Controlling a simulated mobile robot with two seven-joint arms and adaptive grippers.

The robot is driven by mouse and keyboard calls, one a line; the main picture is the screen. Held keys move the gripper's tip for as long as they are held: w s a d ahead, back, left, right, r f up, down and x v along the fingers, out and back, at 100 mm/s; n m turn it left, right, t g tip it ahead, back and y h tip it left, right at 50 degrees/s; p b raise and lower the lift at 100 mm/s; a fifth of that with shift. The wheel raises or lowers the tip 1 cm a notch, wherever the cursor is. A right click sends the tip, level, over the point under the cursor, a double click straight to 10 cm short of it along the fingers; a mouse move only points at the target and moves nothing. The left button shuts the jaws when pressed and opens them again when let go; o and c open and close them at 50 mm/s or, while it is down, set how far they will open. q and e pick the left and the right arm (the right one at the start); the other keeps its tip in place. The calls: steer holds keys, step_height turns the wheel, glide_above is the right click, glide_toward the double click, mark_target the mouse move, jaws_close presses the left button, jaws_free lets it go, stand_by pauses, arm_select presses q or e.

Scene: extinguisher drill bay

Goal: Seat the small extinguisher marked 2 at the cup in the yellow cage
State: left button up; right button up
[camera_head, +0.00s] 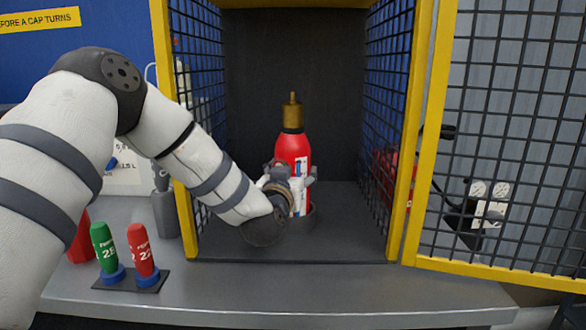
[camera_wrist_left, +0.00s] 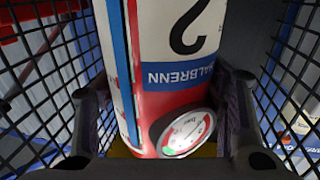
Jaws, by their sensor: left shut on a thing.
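The small extinguisher (camera_head: 291,147) is red with a brass top and a white label. It stands upright inside the yellow cage (camera_head: 424,130). In the left wrist view the extinguisher (camera_wrist_left: 180,75) fills the middle, with a black 2 on its label and a round gauge. My left gripper (camera_head: 289,184) is shut on its lower body, and its fingers flank it in the wrist view. The dark cup (camera_head: 307,222) is at the extinguisher's foot, partly hidden by my wrist. I cannot tell whether the base rests fully down in it. My right gripper is not in view.
The mesh door (camera_head: 500,140) stands open to the right. Mesh side walls are close on both sides of my gripper. A green bottle (camera_head: 105,247) and a red bottle (camera_head: 141,250) stand on a dark plate at the bench's left front. The bench front before the cage is clear.

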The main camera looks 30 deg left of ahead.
arm_select(q)
steer(key=shift+r, duration=0.3)
steer(key=o, duration=2)
steer(key=shift+o, duration=0.2)
steer(key=shift+s+f, duration=0.1)
steer(key=shift+f, duration=0.45)
steer(key=v, duration=1.2)
steer(key=shift+r, duration=0.25)
